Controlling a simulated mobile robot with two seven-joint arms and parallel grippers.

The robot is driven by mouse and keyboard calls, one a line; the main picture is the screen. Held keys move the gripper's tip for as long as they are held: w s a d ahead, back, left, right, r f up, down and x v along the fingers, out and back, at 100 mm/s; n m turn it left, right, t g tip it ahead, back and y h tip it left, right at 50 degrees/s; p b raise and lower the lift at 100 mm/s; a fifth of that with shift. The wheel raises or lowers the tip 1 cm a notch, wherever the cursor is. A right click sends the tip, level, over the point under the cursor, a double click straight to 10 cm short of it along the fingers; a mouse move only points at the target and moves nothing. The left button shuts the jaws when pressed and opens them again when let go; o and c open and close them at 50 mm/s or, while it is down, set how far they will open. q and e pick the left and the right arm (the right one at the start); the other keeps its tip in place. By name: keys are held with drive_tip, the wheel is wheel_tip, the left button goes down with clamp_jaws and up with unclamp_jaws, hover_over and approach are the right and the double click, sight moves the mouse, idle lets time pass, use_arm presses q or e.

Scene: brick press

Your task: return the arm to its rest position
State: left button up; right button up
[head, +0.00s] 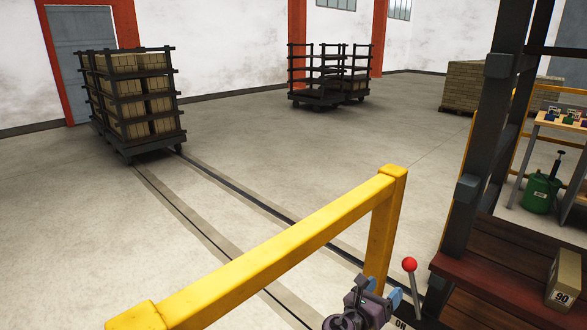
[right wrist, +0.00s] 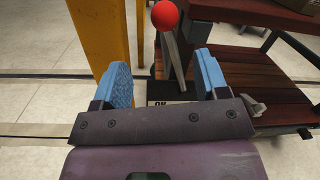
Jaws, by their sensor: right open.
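My right gripper (head: 382,291) is low in the head view, just left of a lever with a red ball knob (head: 409,264). In the right wrist view, its two blue fingers (right wrist: 164,78) stand wide apart. The lever's red knob (right wrist: 165,15) shows beyond the fingertips there, and its grey stem runs down in the gap between the fingers. I cannot tell whether a finger touches the stem. A plate marked "ON" (head: 400,323) is at the lever's foot. My left gripper is not in view.
A yellow guard rail (head: 270,250) crosses just left of and behind my right gripper. A dark post (head: 490,120) and a red-brown wooden bench (head: 510,262) with a box marked "90" (head: 564,280) stand to the right. Loaded racks (head: 130,98) stand far back; the floor between is clear.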

drive_tip(key=w+a+m+t+y, duration=0.1)
drive_tip(key=w+a+m+y, duration=0.2)
drive_tip(key=m+y, duration=0.45)
drive_tip(key=s+d+f+m+y, duration=0.1)
drive_tip(key=s+m, duration=0.5)
drive_tip(key=s, duration=0.6)
drive_tip(key=s+d+f+m+g+y, duration=0.1)
drive_tip(key=s+f+m+y, duration=0.3)
drive_tip(key=s, duration=0.8)
drive_tip(key=s+d+f+m+y, duration=0.2)
drive_tip(key=s+f+m, duration=0.4)
drive_tip(key=s+m, duration=0.4)
drive_tip(key=shift+s+d+g, duration=0.3)
drive_tip(key=shift+s, duration=0.65)
drive_tip(key=shift+f, duration=0.1)
